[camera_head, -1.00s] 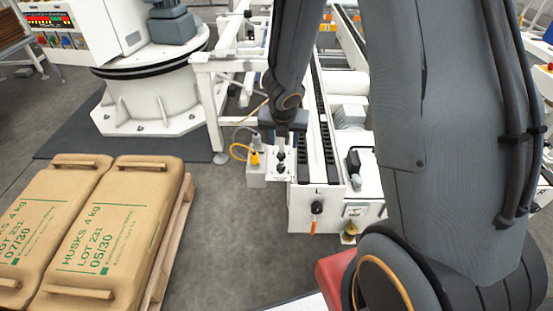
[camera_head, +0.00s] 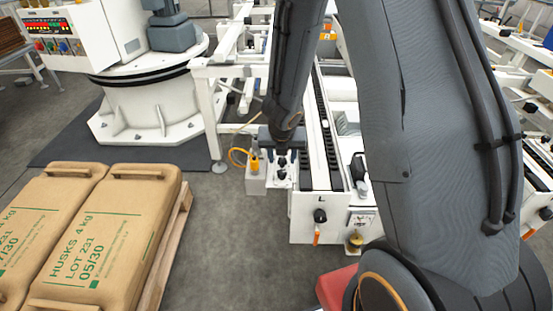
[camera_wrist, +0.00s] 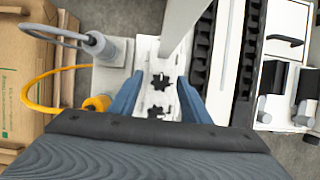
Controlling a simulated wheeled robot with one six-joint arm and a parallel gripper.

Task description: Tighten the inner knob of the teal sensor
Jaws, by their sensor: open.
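Two black star-shaped knobs stand on a white bracket plate (camera_wrist: 146,50) in the wrist view: an upper knob (camera_wrist: 160,82) and a lower knob (camera_wrist: 155,112). I cannot tell which is the inner one. My gripper (camera_wrist: 160,80) is open, its two blue fingers on either side of the knobs, with gaps visible. A grey sensor (camera_wrist: 98,44) with a grey cable and a yellow-orange sensor (camera_wrist: 97,103) with an orange cable sit left of the plate. No clearly teal sensor body shows. In the head view, the knobs (camera_head: 282,163) are small below my gripper.
The conveyor (camera_head: 318,205) runs right of the bracket, with a black lever and an orange-tipped handle at its front end. Husk bags (camera_head: 120,225) lie on a pallet at left. A white robot pedestal (camera_head: 155,105) stands behind. Grey floor between pallet and conveyor is clear.

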